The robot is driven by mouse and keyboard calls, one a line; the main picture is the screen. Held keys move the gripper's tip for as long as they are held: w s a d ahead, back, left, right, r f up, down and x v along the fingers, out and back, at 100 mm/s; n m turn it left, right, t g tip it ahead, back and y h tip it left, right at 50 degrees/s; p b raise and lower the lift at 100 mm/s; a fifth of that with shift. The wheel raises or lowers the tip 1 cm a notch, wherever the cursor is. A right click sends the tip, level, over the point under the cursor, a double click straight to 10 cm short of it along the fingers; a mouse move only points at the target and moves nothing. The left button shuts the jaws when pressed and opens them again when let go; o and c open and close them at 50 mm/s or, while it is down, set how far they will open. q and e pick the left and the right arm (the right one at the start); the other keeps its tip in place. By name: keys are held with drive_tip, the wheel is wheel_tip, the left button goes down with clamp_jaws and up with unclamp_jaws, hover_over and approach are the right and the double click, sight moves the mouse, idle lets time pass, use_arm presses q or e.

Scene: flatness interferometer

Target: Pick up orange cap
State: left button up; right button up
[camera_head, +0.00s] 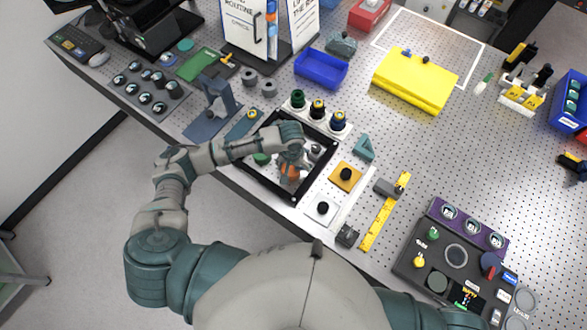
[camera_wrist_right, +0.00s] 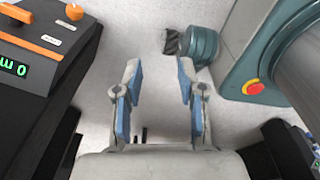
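The orange cap (camera_head: 290,174) shows in the head view inside a black-rimmed tray (camera_head: 321,172). My left gripper (camera_head: 291,165) is over the tray, right at the cap and partly covering it. I cannot tell whether its fingers are closed on the cap or only close to it. A green cap (camera_head: 262,158) lies in the tray, partly behind my left arm. My right gripper (camera_wrist_right: 159,76) is open and empty in the right wrist view, with blue pads facing each other. It is not seen in the head view.
Round holders with green, yellow and blue tops (camera_head: 318,108) stand behind the tray. An orange plate with a black knob (camera_head: 345,176) and a yellow ruler bar (camera_head: 384,212) lie to its right. A blue bin (camera_head: 321,69) stands farther back.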

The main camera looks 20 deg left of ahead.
sight(293, 167)
use_arm(q)
drive_tip(key=shift+a, duration=0.4)
drive_tip(key=c, duration=0.4)
drive_tip(key=shift+a+f, duration=0.1)
drive_tip(key=shift+a, duration=0.35)
clamp_jaws()
drive_tip(key=shift+d, duration=0.5)
drive_tip(key=shift+d+r, duration=0.55)
drive_tip(key=shift+r, duration=0.05)
wheel_tip(293, 167, up, 3)
drive_tip(key=shift+r, duration=0.15)
drive_tip(key=r, duration=0.2)
drive_tip(key=a+r, duration=0.1)
drive_tip(key=r, duration=0.2)
drive_tip(key=shift+a+r, duration=0.15)
drive_tip(key=shift+r, duration=0.2)
drive_tip(key=shift+d, duration=0.2)
drive_tip(key=shift+c, duration=1.2)
unclamp_jaws()
drive_tip(key=shift+d, duration=0.1)
drive_tip(key=o, duration=1.2)
drive_tip(key=shift+d, duration=0.15)
use_arm(e)
drive_tip(key=shift+a, duration=0.65)
